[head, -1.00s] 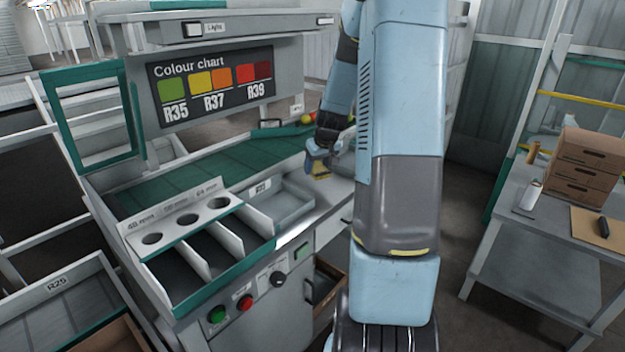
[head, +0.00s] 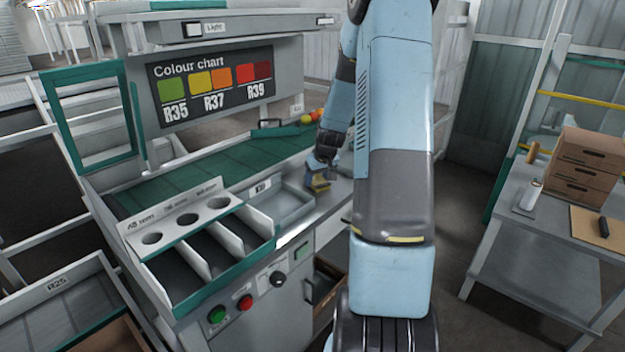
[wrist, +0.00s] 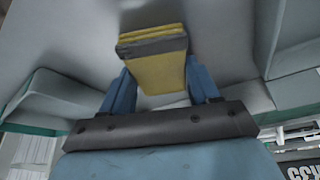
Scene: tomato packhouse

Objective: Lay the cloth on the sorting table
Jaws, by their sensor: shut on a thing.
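The cloth (head: 319,186) is a small folded yellow piece with a grey band. It shows large in the wrist view (wrist: 160,72), between the two blue fingers. My gripper (head: 318,177) is shut on it and points down over the right part of the sorting table (head: 338,193). The table's bare grey top lies around and below the cloth. I cannot tell whether the cloth's lower edge touches the table. My upper arm hides part of the table's right end.
A shallow grey tray (head: 290,209) lies just left of the gripper, with the divided bins (head: 180,262) further left. Tomatoes (head: 307,119) sit behind on the green belt (head: 180,176). A side bench (head: 515,225) with brown boxes (head: 582,165) stands at right.

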